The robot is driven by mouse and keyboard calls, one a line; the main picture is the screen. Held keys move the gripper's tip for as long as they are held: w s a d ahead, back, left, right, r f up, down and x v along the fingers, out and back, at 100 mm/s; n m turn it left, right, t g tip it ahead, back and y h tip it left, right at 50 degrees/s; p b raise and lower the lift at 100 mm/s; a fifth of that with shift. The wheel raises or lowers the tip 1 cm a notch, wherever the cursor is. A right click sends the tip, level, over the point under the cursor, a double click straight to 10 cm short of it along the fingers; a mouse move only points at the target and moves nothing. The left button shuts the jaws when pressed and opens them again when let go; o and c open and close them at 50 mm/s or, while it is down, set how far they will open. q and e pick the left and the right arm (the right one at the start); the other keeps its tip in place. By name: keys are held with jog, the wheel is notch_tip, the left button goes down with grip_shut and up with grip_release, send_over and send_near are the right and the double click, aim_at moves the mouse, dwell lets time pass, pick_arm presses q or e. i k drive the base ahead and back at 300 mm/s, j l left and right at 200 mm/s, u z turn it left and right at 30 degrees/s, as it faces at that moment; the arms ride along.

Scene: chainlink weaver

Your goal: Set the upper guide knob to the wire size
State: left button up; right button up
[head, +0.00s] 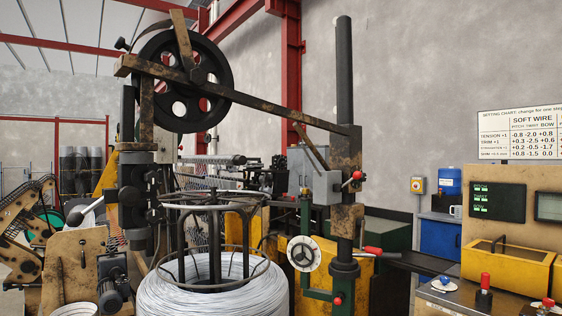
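A weathered wire machine stands ahead, with a dark post on its right side. A red-tipped knob (357,175) sticks out to the right of a grey box (322,187) high on this post. I cannot tell which is the upper guide knob, nor read any setting. A coil of silvery wire (205,295) sits below the large black wheel (184,82). Neither gripper is in view.
A setting chart (520,135) headed "SOFT WIRE" hangs at the right. Dark frames and machinery crowd the left. A long beam crosses above the coil.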

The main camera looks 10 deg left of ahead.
aim_at(151, 177)
jog(key=u, duration=0.55)
jog(key=i+l+u, duration=0.25)
jog(key=l+u, duration=0.2)
jog(key=i+l+u, duration=0.25)
jog(key=l, duration=0.15)
jog(key=l+u, duration=0.25)
jog(key=k+l, duration=0.05)
